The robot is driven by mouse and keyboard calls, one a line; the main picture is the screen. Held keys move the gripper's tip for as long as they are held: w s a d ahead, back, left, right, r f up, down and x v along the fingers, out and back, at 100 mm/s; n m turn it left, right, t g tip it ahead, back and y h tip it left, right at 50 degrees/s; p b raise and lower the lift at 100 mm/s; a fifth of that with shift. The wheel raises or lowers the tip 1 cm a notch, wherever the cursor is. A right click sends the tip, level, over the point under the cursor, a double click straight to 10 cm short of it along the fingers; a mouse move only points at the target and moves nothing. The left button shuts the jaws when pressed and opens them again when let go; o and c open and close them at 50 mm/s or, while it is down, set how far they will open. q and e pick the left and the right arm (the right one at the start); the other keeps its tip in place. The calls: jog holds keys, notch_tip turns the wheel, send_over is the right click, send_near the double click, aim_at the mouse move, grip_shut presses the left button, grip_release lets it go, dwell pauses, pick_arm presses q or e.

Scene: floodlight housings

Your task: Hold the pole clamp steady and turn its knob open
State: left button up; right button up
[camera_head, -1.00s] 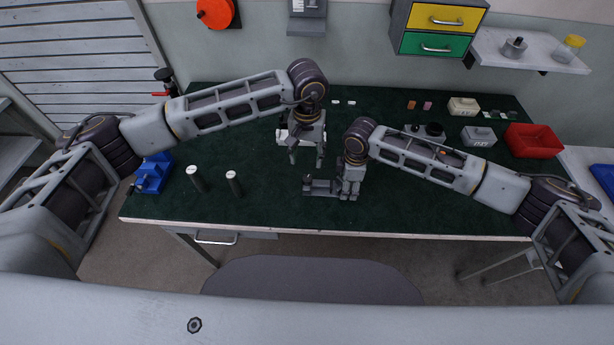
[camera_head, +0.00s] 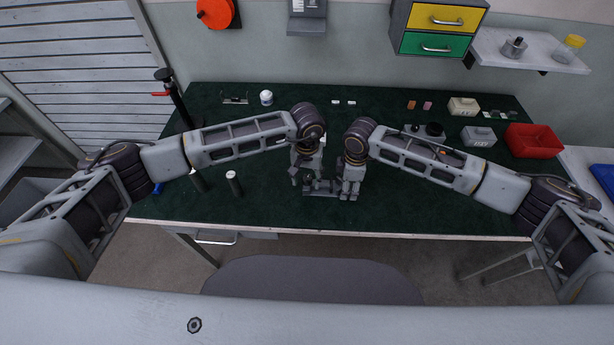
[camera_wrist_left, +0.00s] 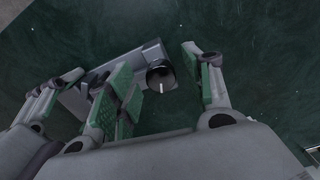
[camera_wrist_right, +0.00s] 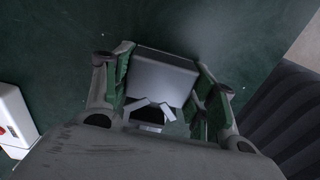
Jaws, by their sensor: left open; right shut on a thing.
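The grey pole clamp (camera_head: 322,188) lies on the dark green table mat near the front edge. Its black round knob (camera_wrist_left: 160,76) with a white mark shows in the left wrist view, beside the clamp's grey body (camera_wrist_left: 138,58). My left gripper (camera_head: 304,181) is open, its green-padded fingers on either side of the knob; I cannot tell whether they touch it. My right gripper (camera_head: 348,194) is shut on the clamp's right end. In the right wrist view the grey block (camera_wrist_right: 162,76) sits between its pads. The arms hide part of the clamp from the head.
A red bin (camera_head: 532,141) and small boxes (camera_head: 478,136) stand at the right. A dark chair (camera_head: 310,280) is in front. The mat's back middle is mostly clear.

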pick_arm(q)
jog(key=shift+f, duration=0.15)
jog(key=c, duration=1)
